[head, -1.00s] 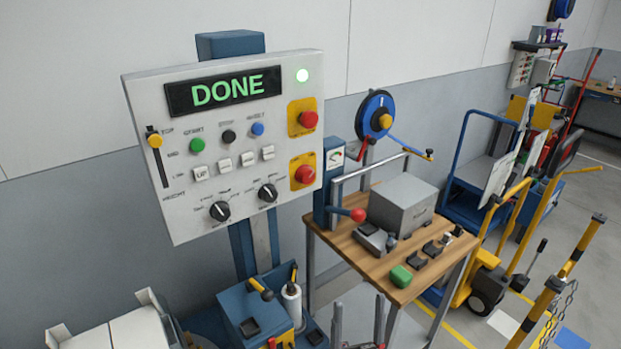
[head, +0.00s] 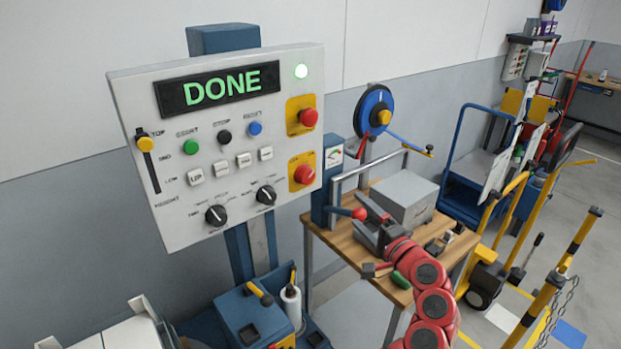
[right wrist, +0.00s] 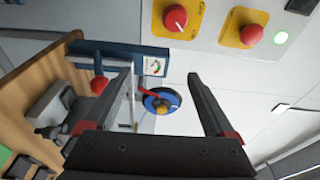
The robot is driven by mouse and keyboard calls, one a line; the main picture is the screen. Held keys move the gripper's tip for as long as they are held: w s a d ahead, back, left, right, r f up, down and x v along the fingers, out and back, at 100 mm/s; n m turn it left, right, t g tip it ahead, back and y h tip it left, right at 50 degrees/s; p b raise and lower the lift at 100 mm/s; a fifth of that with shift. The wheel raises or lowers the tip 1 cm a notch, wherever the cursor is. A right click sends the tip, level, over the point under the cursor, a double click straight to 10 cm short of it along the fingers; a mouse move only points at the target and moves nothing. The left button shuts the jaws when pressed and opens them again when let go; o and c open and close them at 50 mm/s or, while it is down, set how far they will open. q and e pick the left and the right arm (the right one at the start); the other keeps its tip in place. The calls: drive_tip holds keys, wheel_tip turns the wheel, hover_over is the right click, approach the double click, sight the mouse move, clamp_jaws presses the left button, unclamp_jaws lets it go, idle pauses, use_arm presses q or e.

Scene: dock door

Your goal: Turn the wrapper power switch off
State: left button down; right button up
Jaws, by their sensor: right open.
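The grey wrapper control panel (head: 185,235) stands at the left in the head view, its screen (head: 217,90) reading DONE. On its right side, the lower yellow plate carries a red rotary knob (head: 304,174), which I take for the power switch. The right wrist view shows this knob (right wrist: 175,18) with a white pointer mark, at the top. Above it on the panel is a red mushroom button (head: 308,117), also in the wrist view (right wrist: 251,34). My right gripper (head: 357,215) is open and empty, right of and below the knob, apart from the panel. My left gripper is out of view.
A wooden bench (head: 345,242) with a grey box (head: 405,200) and a red-balled lever stands behind my right gripper. Black dials (head: 216,215), coloured buttons and a yellow slider fill the panel. A green lamp (head: 301,71) is lit.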

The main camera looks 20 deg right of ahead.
wheel_tip(320, 180, up, 2)
drive_tip(key=s+a+n+y, duration=0.1)
drive_tip(key=s+a+y, duration=0.1)
drive_tip(key=y+p, duration=0.1)
drive_tip(key=p, duration=0.4)
approach(309, 179)
drive_tip(key=shift+n+g, duration=0.3)
drive_tip(key=shift+g, duration=0.1)
drive_tip(key=x, duration=0.5)
drive_tip(key=r+x, duration=0.1)
drive_tip(key=x, duration=0.2)
drive_tip(key=shift+w+r, duration=0.1)
drive_tip(key=shift+w, duration=0.05)
drive_tip(key=shift+w+a, duration=0.15)
drive_tip(key=shift+w, duration=0.3)
